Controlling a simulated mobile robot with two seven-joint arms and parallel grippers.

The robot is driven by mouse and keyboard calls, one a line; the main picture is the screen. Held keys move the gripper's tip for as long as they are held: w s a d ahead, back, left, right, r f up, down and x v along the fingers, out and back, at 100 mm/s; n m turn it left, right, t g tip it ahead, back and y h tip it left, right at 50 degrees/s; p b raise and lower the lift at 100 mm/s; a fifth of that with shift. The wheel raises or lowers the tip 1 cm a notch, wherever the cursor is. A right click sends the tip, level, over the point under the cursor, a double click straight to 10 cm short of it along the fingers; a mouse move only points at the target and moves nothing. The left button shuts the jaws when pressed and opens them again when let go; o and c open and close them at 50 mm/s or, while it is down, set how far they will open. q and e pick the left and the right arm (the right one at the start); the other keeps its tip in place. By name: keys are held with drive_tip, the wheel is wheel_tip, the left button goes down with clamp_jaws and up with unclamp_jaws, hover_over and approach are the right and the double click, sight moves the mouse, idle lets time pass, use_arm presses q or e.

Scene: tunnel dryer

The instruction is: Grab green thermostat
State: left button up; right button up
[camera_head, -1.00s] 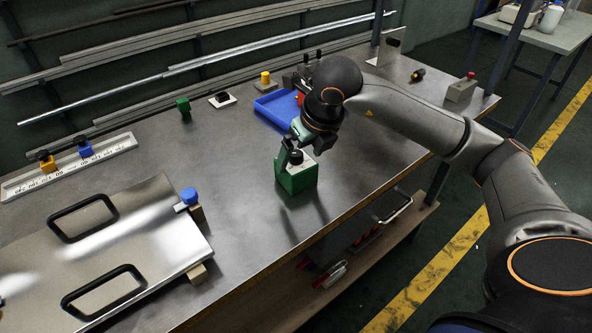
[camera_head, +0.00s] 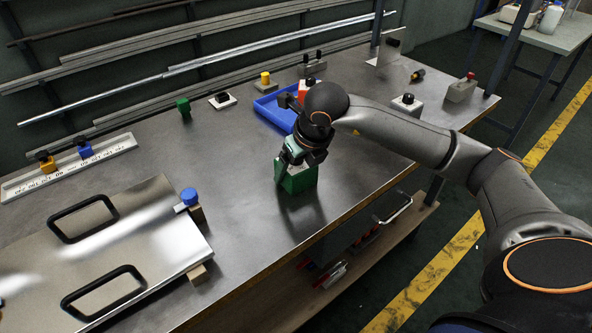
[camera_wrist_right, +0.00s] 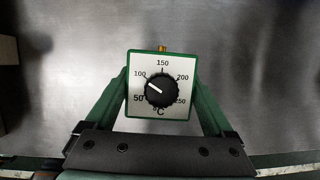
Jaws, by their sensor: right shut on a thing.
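The green thermostat (camera_head: 298,181) is a green box with a white top on the metal table, near its front edge. My right gripper (camera_head: 292,170) is over it from above, with its fingers down on its sides and covering much of its top. In the right wrist view the thermostat (camera_wrist_right: 161,63) shows its white dial face with a black knob and marks from 50 to 250 °C. The right gripper's green fingers (camera_wrist_right: 161,95) press on its left and right sides. I cannot tell if it is lifted off the table. My left gripper is not in view.
A blue tray (camera_head: 268,113) lies behind the gripper. A metal plate with black handles (camera_head: 85,219) covers the left front. Bare table lies left of the thermostat.

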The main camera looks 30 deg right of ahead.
drive_tip(key=c, duration=0.4)
drive_tip(key=shift+c, duration=0.6)
drive_tip(key=shift+r, duration=0.15)
